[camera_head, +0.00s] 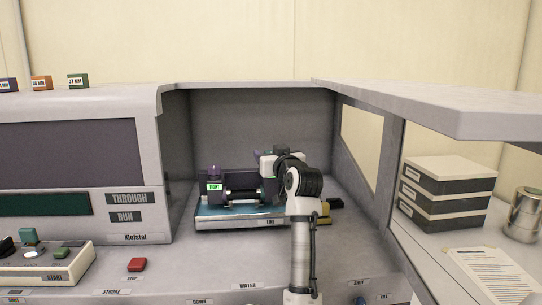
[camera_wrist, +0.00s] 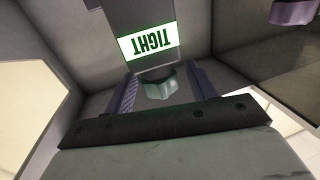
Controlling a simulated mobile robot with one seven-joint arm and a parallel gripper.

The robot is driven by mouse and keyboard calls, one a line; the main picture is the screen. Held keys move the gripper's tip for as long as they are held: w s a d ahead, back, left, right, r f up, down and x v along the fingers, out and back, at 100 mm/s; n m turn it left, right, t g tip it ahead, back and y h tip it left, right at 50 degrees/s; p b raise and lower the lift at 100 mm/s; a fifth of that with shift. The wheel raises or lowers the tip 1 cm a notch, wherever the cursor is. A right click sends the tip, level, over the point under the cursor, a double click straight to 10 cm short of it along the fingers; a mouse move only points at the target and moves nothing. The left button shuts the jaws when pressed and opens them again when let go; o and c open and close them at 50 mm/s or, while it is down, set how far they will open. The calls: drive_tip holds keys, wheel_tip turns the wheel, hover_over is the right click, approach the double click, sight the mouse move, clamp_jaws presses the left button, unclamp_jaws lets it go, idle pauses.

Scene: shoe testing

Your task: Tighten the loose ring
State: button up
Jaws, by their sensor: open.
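A dark clamp-like device (camera_head: 243,187) stands on a blue-topped tray (camera_head: 208,211) inside the machine's open bay. Its small green-lit sign (camera_head: 214,187) reads TIGHT; the same sign shows upside down in the wrist view (camera_wrist: 148,42). Just below it in the wrist view is a grey-teal ring or knob (camera_wrist: 160,82). My gripper (camera_wrist: 164,92) has its two purple fingers apart, one on each side of this ring. I cannot tell whether they touch it. In the head view my arm hides part of the device and the gripper's fingertips.
Bay walls stand close on the left, back and right. A stack of dark boxes (camera_head: 443,191), a metal canister (camera_head: 525,213) and a paper sheet (camera_head: 488,275) lie on the right shelf. A red button (camera_head: 137,264) and a control box (camera_head: 45,267) are at the front left.

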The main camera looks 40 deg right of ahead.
drive_tip(key=b+v, duration=0.5)
drive_tip(key=v, duration=0.9)
drive_tip(key=shift+b, duration=0.4)
